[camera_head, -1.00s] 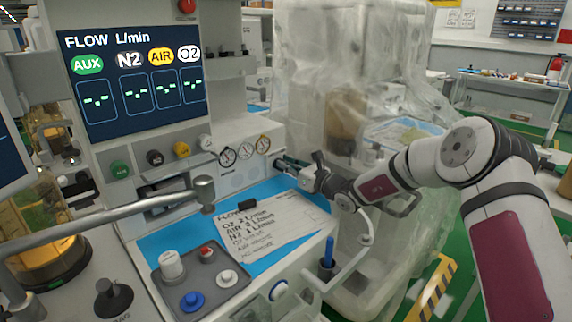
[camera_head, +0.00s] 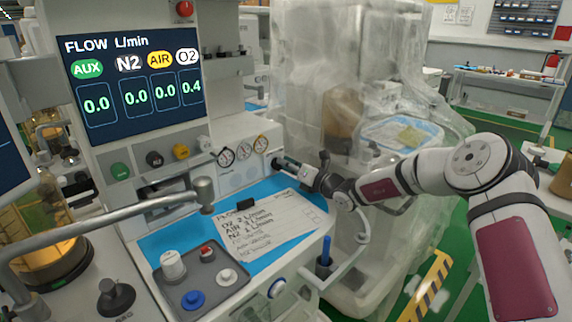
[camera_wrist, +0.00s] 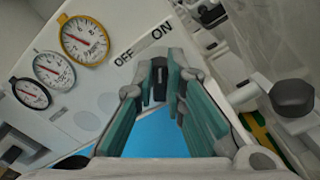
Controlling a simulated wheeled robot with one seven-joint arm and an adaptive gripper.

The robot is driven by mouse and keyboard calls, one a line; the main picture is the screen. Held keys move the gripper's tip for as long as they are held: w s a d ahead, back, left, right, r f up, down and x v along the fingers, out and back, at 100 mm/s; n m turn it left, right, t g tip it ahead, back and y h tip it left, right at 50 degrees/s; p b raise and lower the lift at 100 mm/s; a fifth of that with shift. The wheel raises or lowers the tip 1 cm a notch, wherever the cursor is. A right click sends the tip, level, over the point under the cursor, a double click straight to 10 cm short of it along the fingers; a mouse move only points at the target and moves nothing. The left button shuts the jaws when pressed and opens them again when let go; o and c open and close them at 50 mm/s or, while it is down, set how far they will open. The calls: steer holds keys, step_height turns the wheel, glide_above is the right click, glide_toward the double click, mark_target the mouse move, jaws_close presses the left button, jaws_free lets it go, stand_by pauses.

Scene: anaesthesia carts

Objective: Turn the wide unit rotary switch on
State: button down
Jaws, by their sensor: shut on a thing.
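The rotary switch (camera_wrist: 159,86) is a small dark knob with a pale line. It sits on the white front panel beside the printed words OFF and ON. My gripper (camera_wrist: 160,75) is shut on it, with a teal fingertip on each side. In the head view my gripper (camera_head: 279,163) reaches the panel right of the gauges; the knob is mostly hidden there. The flow screen (camera_head: 135,82) is lit and shows 0.0 for AUX, N2 and AIR, and 0.4 for O2.
Three round gauges (camera_head: 243,151) are left of the switch. A blue worktop (camera_head: 165,243) with a written card (camera_head: 268,226) lies below. A metal arm (camera_head: 110,222) crosses the front left. A plastic-covered unit (camera_head: 310,60) stands behind my arm.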

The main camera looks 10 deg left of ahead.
steer(key=shift+f, duration=0.1)
steer(key=c, duration=1.6)
jaws_free()
steer(key=shift+c, duration=0.2)
steer(key=shift+d, duration=0.1)
steer(key=v, duration=1.2)
